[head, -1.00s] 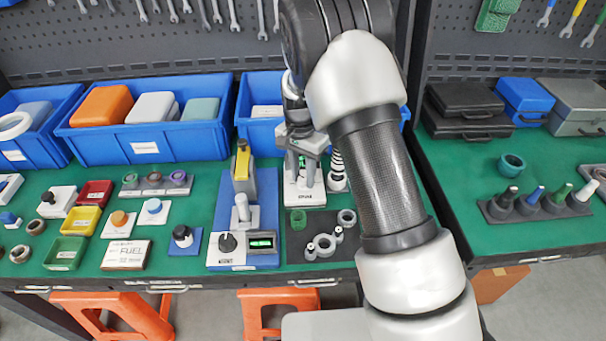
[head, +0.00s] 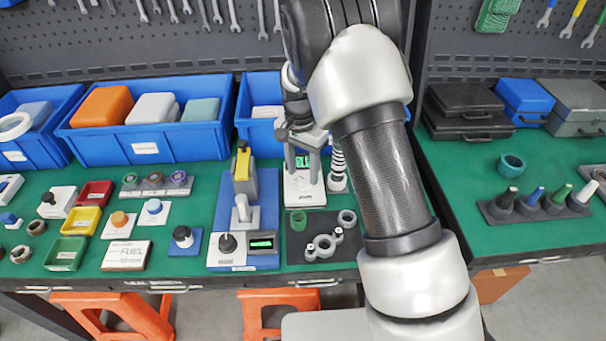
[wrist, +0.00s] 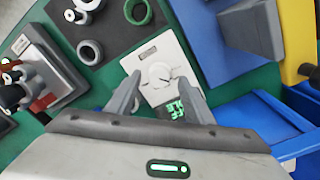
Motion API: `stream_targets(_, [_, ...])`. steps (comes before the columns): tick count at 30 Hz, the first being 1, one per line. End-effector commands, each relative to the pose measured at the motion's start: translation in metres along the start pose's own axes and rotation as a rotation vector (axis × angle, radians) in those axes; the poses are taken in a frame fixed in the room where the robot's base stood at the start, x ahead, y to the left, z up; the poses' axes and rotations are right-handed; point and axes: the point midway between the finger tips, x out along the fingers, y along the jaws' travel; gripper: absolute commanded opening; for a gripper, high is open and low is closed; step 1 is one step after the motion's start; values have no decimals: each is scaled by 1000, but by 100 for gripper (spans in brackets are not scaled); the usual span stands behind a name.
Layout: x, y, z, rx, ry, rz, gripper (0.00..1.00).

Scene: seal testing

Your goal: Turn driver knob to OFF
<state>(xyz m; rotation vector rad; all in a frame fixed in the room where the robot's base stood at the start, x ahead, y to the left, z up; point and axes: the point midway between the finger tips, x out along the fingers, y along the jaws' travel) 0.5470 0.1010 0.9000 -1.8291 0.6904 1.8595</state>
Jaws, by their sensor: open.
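The white driver unit (head: 304,190) stands upright on the green bench in the head view, with a small label on its front too blurred to read. In the wrist view the unit (wrist: 148,58) shows a round white knob (wrist: 158,74) with a dark pointer mark toward the right of the picture. In the head view my gripper (head: 304,158) hangs above the unit.
A blue board (head: 264,222) with a black knob (head: 227,243) and a grey clamp stands just left. A dark mat (head: 318,218) with rings lies in front. Blue bins (head: 160,140) line the back.

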Motion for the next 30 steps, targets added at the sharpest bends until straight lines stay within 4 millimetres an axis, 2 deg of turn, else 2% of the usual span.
stream_targets(1, [-14, -1, 0, 0, 3, -4, 48])
stream_targets(9, [-81, -1, 0, 0, 4, -4, 48])
stream_targets(15, [-123, -1, 0, 0, 3, -3, 48])
stream_targets(21, [-146, 0, 0, -1, 1, -1, 48])
stream_targets(30, [-152, 0, 0, 0, 1, 0, 48])
